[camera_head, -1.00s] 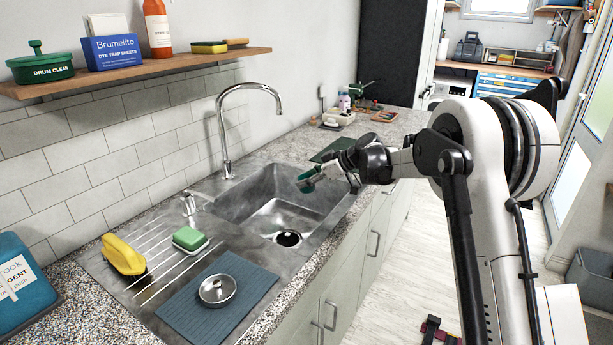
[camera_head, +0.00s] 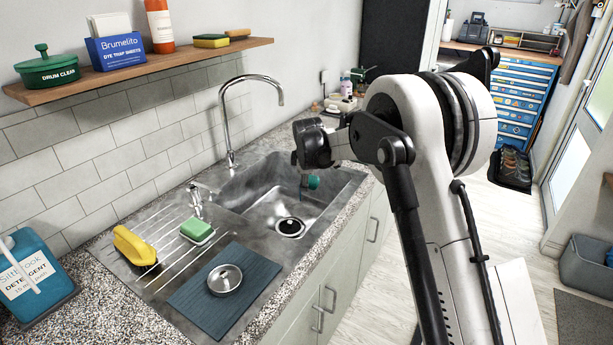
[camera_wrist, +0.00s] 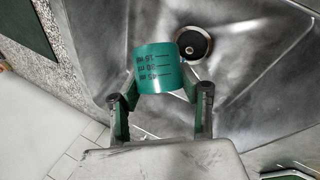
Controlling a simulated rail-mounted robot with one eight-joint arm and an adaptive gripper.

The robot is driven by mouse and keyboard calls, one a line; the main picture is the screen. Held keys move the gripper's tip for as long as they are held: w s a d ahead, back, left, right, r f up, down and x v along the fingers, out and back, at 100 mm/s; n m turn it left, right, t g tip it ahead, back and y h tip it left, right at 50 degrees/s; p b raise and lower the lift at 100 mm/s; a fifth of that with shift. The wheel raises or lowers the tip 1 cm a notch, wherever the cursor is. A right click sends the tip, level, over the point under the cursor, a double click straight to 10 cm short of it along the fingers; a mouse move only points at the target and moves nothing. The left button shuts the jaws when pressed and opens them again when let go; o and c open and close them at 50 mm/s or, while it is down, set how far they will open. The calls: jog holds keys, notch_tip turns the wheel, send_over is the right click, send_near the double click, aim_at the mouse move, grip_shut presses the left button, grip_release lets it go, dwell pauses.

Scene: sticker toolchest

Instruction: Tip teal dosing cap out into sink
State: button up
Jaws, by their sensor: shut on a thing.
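The teal dosing cap (camera_wrist: 158,67) sits between the fingers of my gripper (camera_wrist: 163,92) in the wrist view, its printed ml scale facing the camera. My gripper is shut on it. In the head view, the cap (camera_head: 313,182) shows small and partly hidden at the gripper, over the back right part of the sink (camera_head: 262,205). The cap's mouth and any contents are hidden. The steel basin and its round drain (camera_wrist: 193,43) lie below the cap in the wrist view. The drain (camera_head: 290,227) is also clear in the head view.
The tall faucet (camera_head: 228,125) arches at the basin's back left. The drainboard left of the basin holds a yellow object (camera_head: 133,246), a green-and-white sponge (camera_head: 197,230) and a blue mat (camera_head: 205,305) with a metal strainer (camera_head: 225,279). A detergent jug (camera_head: 30,275) stands far left.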

jog(key=shift+a+f+h+b, duration=0.1)
jog(key=shift+a+h+b, duration=0.15)
jog(key=shift+h, duration=0.25)
jog(key=h+b, duration=0.1)
jog(key=h, duration=0.1)
jog(key=a+n+t+h+b, duration=0.1)
jog(key=h+b, duration=0.1)
jog(key=h, duration=0.1)
jog(key=shift+s+n, duration=0.1)
jog(key=shift+n, duration=0.2)
jog(key=h+b, duration=0.2)
jog(key=t+h+b, duration=0.1)
jog(key=shift+a+r+n, duration=0.3)
jog(key=shift+a+n, duration=0.1)
jog(key=shift+r+h, duration=0.1)
jog(key=shift+h, duration=0.2)
